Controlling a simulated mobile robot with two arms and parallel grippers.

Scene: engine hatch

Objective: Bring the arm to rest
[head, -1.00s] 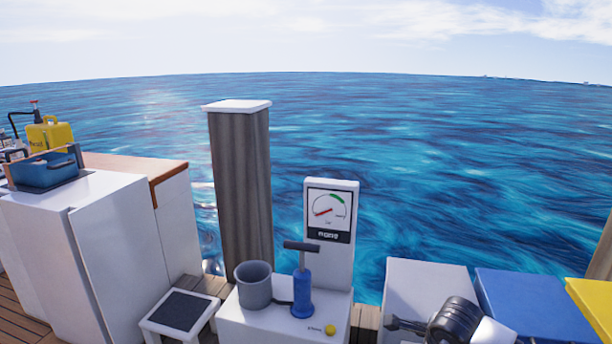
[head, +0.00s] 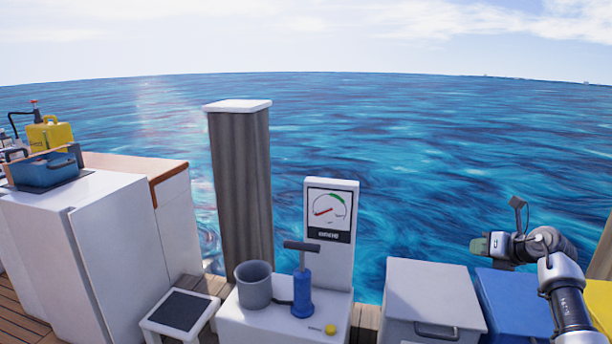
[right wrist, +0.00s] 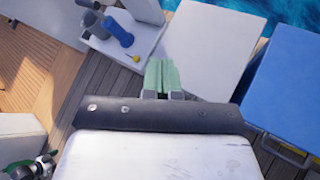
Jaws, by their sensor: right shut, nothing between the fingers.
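My right gripper (head: 480,246) is raised above the white and blue boxes at the right of the head view, its arm coming up from the lower right. Its green fingertips point left and are closed together with nothing between them. In the right wrist view the two green fingers (right wrist: 160,76) lie side by side, above the gap beside the white box. The gripper touches nothing that I can see. My left gripper does not show in the head view. A small green-and-black part at the lower left of the right wrist view is too partial to name surely.
A white box (head: 430,290), a blue box (head: 505,310) and a yellow box (head: 600,298) stand at the right. A gauge panel (head: 331,250), blue hand pump (head: 302,295) and grey cup (head: 253,285) stand on a white stand. A post (head: 240,190) rises behind. Open water lies beyond.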

